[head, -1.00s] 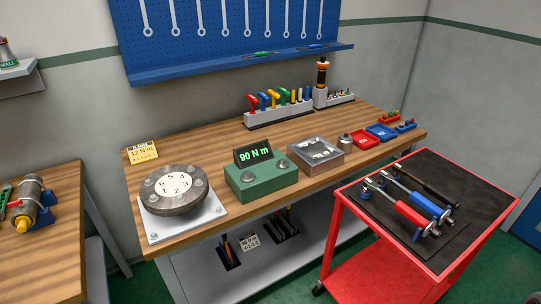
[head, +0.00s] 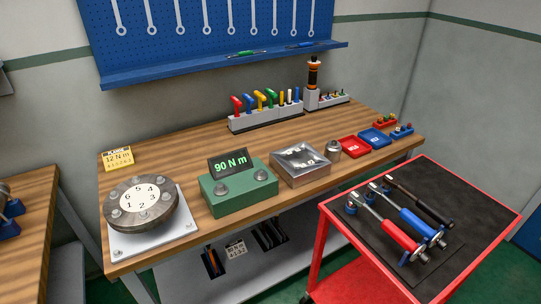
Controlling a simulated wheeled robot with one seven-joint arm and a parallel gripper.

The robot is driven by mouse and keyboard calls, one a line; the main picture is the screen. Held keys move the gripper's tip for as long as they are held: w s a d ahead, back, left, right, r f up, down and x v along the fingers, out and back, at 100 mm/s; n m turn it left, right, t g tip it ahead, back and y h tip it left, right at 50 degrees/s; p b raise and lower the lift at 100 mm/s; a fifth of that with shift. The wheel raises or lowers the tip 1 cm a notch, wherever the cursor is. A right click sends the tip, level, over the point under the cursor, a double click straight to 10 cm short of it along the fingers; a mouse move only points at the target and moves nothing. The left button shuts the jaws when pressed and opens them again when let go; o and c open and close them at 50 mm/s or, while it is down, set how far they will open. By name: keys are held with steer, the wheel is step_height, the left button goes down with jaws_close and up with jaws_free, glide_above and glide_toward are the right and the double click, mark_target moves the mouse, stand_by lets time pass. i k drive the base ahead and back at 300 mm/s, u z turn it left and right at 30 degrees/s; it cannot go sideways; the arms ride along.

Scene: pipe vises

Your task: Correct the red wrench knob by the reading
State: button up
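The red wrench (head: 392,231) lies on the dark mat of the red cart at the right, with its red grip toward the front. Its knob is at the lower end, too small to read. A blue-gripped wrench (head: 413,219) and a black-gripped wrench (head: 425,205) lie beside it. A green tester (head: 238,191) on the bench shows "90 N m" on its display (head: 232,165). A yellow card (head: 118,158) at the bench's left reads "12 N m". My gripper is not in view.
A round flange with numbered bolts (head: 141,203) sits on a white plate at the bench's left. A metal tray (head: 300,163), a red bin (head: 353,147) and a blue bin (head: 374,138) stand right of the tester. The red cart (head: 477,249) stands close to the bench's front edge.

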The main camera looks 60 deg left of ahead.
mark_target(424, 258)
steer(key=z, duration=0.05)
steer(key=i, duration=0.6)
steer(key=u, duration=2.95)
steer(key=i, duration=0.5)
steer(key=u, duration=0.05)
steer(key=k, duration=0.5)
steer(key=u, duration=1.15)
steer(key=i, duration=0.25)
steer(key=z, duration=1.75)
